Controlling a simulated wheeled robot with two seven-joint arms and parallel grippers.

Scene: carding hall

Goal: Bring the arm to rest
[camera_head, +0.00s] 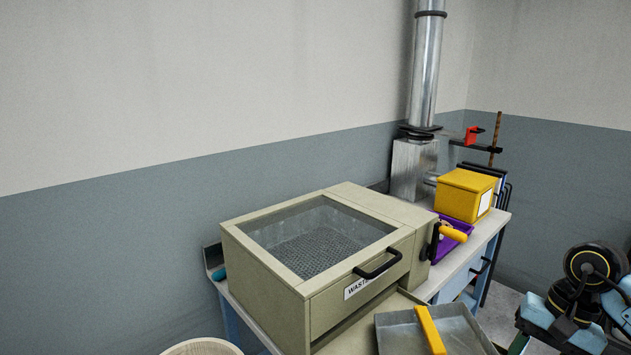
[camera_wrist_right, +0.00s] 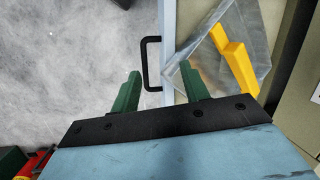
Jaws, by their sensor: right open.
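My right gripper (camera_wrist_right: 160,69) shows in the right wrist view with its two green fingers spread apart. Nothing is held between them. A black bar handle (camera_wrist_right: 147,64) on a pale blue bench front appears between the fingertips; I cannot tell how far below them it lies. My left arm and gripper are in neither view.
A beige machine with a mesh window (camera_head: 338,297) stands on the bench (camera_head: 459,283). A grey metal tray (camera_head: 464,325) with a yellow bar (camera_head: 430,330) juts out in front; the bar also shows in the wrist view (camera_wrist_right: 235,58). A yellow box (camera_head: 462,196) and purple tray (camera_head: 463,226) sit behind.

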